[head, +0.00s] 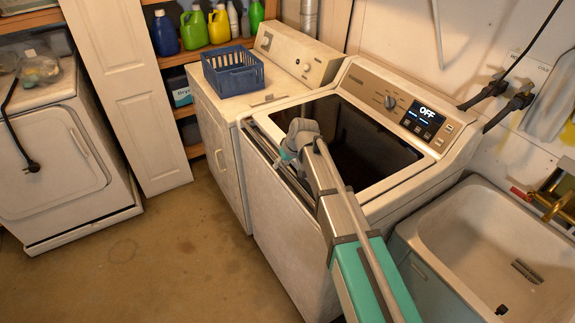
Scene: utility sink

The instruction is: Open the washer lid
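The washer (295,240) is the white top-loader in the middle of the head view. Its lid (355,135) is a dark glass panel that appears to lie flat and closed on the top. My arm reaches up from the bottom right across the washer. My gripper (284,158) is at the front left edge of the washer's top, close to the dark gap along that edge. The wrist hides part of the lid, and I cannot tell whether the fingers touch it. The fingers are too small and covered to show whether they are open.
The control panel (425,115) behind the lid reads OFF. A white machine (222,125) with a blue basket (233,72) stands to the left. A utility sink (490,235) stands close on the right. The floor (170,260) at the front left is clear.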

